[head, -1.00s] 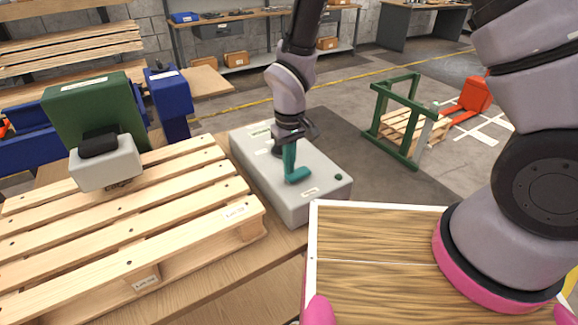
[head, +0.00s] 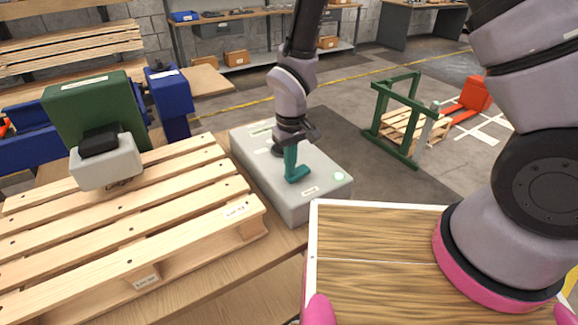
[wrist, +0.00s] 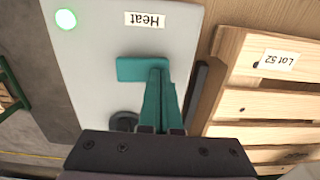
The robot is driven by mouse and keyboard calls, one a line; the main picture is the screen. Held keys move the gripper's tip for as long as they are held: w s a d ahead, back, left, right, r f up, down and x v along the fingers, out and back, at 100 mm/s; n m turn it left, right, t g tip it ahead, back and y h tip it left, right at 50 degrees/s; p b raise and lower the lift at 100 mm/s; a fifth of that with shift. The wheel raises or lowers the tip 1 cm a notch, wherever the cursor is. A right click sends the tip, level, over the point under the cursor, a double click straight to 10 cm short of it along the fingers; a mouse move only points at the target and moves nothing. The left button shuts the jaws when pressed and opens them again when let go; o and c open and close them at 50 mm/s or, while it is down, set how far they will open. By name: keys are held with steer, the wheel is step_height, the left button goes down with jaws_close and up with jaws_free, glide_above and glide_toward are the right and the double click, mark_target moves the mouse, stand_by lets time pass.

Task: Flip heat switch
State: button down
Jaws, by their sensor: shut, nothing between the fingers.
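The grey control box (head: 325,195) stands on the wooden bench beside the slatted pallet. In the wrist view, its Heat label (wrist: 145,19) lies just beyond a teal block (wrist: 135,68), which looks like the heat switch. That block also shows in the head view (head: 300,173). My gripper (head: 289,176) points down over the box, its teal fingers (wrist: 160,75) shut and empty, with their tips at the block. Finger and block share one colour, so exact contact is hard to tell. A round lamp (head: 339,176) glows green at the box's corner, also bright in the wrist view (wrist: 66,19).
The wooden pallet (head: 130,230) lies left of the box, with a green and grey machine (head: 100,115) behind it. A wood-topped panel (head: 375,240) is at the front right. A green frame (head: 398,120) stands on the floor beyond.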

mark_target(286, 177)
steer(key=shift+w+d+r, duration=0.25)
steer(key=shift+w+d, duration=0.05)
steer(key=shift+d, duration=0.05)
steer(key=shift+r, duration=0.1)
step_height(286, 177, up, 14)
steer(key=s+a, duration=0.1)
steer(key=shift+s+a, duration=0.15)
steer(key=shift+a, duration=0.25)
steer(key=shift+f, duration=0.2)
